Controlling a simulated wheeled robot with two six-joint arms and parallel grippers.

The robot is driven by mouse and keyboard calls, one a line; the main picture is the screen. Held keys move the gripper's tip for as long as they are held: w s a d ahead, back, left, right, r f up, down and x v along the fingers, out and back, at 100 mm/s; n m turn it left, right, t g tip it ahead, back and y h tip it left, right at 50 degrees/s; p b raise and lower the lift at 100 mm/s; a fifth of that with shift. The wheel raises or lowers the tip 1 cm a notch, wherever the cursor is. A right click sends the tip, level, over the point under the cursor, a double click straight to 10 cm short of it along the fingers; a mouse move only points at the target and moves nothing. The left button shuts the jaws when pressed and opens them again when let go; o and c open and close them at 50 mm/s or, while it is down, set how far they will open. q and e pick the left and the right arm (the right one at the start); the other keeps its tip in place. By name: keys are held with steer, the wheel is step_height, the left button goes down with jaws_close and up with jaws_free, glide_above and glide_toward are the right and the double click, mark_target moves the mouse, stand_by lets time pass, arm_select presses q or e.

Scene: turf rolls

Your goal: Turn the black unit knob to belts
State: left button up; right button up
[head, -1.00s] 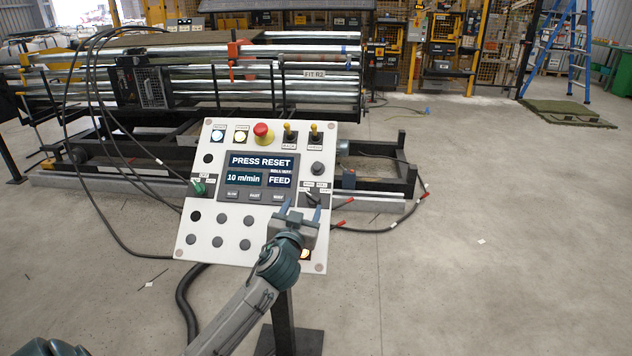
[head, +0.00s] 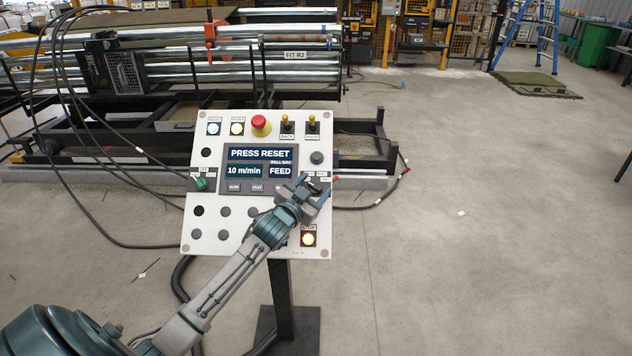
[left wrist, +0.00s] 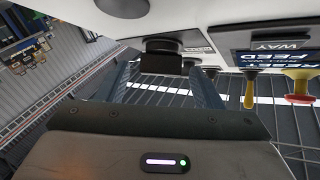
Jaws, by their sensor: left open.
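The white control panel (head: 196,222) stands on a post in front of me. My left gripper (head: 313,186) is open at the panel's right side, in front of the small labels there, and hides most of the knob in the head view. In the left wrist view a black knob (left wrist: 160,62) with a round base lies between and just beyond the two open fingers (left wrist: 164,86). I cannot tell whether the fingers touch it, or which label it points to. My right gripper is not in view.
A roller machine (head: 180,70) stands behind.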

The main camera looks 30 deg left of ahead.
arm_select(q)
steer(key=shift+w, duration=0.9)
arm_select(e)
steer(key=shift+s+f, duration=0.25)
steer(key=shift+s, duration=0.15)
arm_select(q)
steer(key=shift+c, duration=0.2)
steer(key=c, duration=0.9)
steer(key=shift+f, duration=0.1)
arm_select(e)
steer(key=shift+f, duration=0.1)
arm_select(q)
steer(key=shift+a+n+y+b, duration=0.1)
steer(key=shift+n+y+b, duration=0.25)
steer(key=shift+n+y, duration=0.35)
steer(key=shift+c, duration=0.3)
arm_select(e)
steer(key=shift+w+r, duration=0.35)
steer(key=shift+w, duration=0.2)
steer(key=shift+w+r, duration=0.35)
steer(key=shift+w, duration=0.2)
arm_select(q)
steer(key=o, duration=1)
